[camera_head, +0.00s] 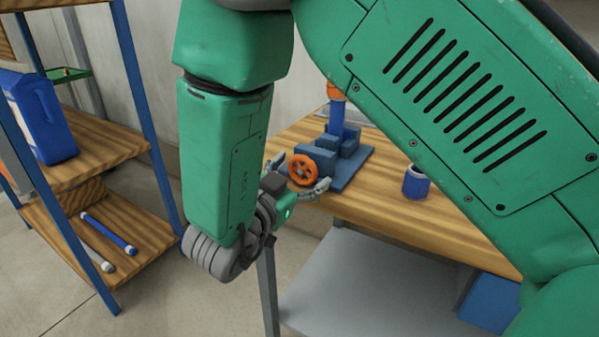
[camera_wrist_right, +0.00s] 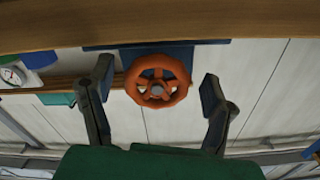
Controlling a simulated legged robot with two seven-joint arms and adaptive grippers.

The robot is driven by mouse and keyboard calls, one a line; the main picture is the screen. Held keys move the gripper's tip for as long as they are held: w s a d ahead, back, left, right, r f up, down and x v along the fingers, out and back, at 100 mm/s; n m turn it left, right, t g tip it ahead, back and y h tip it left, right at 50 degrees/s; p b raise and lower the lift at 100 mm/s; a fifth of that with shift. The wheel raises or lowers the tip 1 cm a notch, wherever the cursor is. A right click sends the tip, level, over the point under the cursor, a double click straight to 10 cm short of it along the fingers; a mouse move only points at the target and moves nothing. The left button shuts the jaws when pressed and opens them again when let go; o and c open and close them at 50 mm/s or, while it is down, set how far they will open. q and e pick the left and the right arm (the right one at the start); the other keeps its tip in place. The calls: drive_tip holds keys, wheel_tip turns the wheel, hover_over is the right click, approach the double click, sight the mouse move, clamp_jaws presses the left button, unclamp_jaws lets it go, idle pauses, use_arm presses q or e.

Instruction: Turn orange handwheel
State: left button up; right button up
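The orange handwheel (camera_head: 303,170) is mounted on the front of a blue skid (camera_head: 352,166) on the wooden table. My right gripper (camera_head: 301,178) is open in front of the handwheel, with a finger to each side of it in the head view. In the right wrist view the handwheel (camera_wrist_right: 157,81) lies between the open fingers (camera_wrist_right: 155,92), apart from both. Its spokes and grey hub are visible, and the wheel appears free of contact. My left gripper is not in either view.
The wooden table (camera_head: 420,225) carries a small blue can (camera_head: 416,182) right of the skid. A shelf unit at left holds a blue jug (camera_head: 42,118) and blue and white tubes (camera_head: 108,234). My right arm hides much of the middle.

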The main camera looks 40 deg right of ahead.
sight(300, 156)
drive_tip(key=shift+r, duration=0.15)
wheel_tip(300, 156, up, 10)
drive_tip(key=shift+f, duration=0.2)
idle(0.4)
drive_tip(key=s+a+f+n+g+y+p, duration=0.1)
drive_tip(key=s+a+f+n+y+p, duration=0.1)
drive_tip(key=a+p, duration=0.3)
drive_tip(key=s+a+f+n+g+y+p, duration=0.2)
drive_tip(key=a+f, duration=0.1)
drive_tip(key=a, duration=0.4)
drive_tip(key=x, duration=0.4)
drive_tip(key=b+x, duration=0.1)
drive_tip(key=x, duration=0.3)
drive_tip(key=b+x, duration=0.1)
drive_tip(key=x, duration=0.3)
drive_tip(key=shift+w+d+r, duration=0.15)
drive_tip(key=shift+d+r, duration=0.1)
drive_tip(key=shift+d, duration=0.2)
drive_tip(key=shift+w+d+f, duration=0.15)
drive_tip(key=shift+d, duration=0.3)
